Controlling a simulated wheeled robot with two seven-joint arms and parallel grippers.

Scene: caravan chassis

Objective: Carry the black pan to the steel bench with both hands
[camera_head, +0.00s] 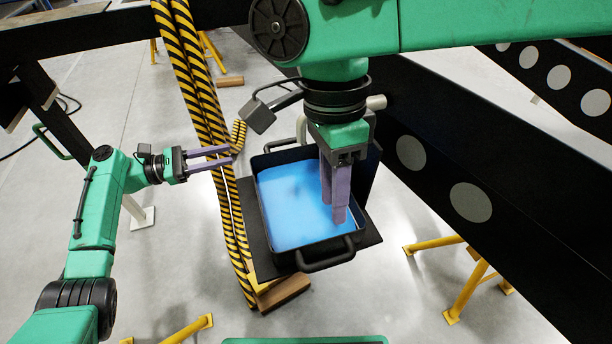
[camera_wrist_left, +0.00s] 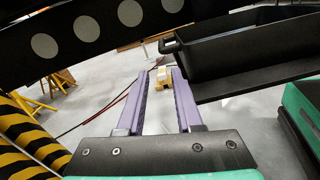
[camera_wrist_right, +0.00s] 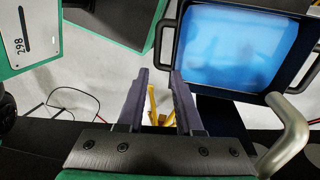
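The black pan (camera_head: 345,241) holds a flat blue surface, likely liquid, and sits level on a dark plate (camera_head: 262,262). It has a bar handle (camera_head: 326,262) at its near end. It also shows in the left wrist view (camera_wrist_left: 250,50) and the right wrist view (camera_wrist_right: 291,62). My left gripper (camera_head: 231,157) is open and empty, left of the pan, with its fingers across the striped posts. My right gripper (camera_head: 336,215) points down and appears over the pan in the head view; it is open and empty. I cannot make out a steel bench.
Yellow-black striped posts (camera_head: 205,95) stand just left of the pan. A black chassis beam (camera_head: 480,165) with round holes runs along the right. Yellow stands (camera_head: 465,285) and a wooden block (camera_head: 284,293) are on the floor. A grey bent pipe (camera_wrist_right: 288,135) is near my right gripper.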

